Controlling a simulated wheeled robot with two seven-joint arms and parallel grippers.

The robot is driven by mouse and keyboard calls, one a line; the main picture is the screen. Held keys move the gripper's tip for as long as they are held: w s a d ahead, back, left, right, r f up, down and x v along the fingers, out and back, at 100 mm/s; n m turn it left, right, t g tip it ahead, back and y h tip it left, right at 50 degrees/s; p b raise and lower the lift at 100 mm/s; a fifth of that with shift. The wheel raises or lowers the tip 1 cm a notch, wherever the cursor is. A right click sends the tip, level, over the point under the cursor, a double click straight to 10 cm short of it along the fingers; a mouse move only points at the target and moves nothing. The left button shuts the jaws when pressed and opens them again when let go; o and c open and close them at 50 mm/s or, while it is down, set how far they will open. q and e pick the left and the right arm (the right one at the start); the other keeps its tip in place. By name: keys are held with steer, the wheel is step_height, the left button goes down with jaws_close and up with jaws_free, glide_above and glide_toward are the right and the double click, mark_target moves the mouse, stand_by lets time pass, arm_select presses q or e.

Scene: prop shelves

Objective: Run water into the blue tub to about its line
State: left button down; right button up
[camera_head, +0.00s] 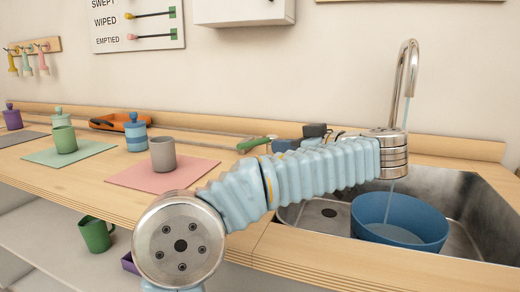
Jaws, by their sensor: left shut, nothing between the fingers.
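The blue tub (401,222) stands in the metal sink at the right. A thin stream of water (389,206) falls from the curved tap (412,60), passes behind my left wrist and drops into the tub. I cannot make out the water level or a line in the tub. My left arm crosses the middle of the view, its wrist in front of the stream. My left gripper (301,132) shows only partly behind the forearm, over the back of the counter; it is shut and empty. The tap's control cannot be made out. My right gripper is out of view.
A grey cup (163,154) on a pink mat (146,180), a green cup (64,139), a striped blue jar (135,132) and an orange tray (117,122) stand on the counter. A green-handled thing (252,144) lies behind my forearm. A green mug (96,234) is on the shelf below.

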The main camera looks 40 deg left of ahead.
mark_target(250, 145)
arm_select(q)
steer(key=x, duration=0.7)
steer(key=shift+a, duration=0.2)
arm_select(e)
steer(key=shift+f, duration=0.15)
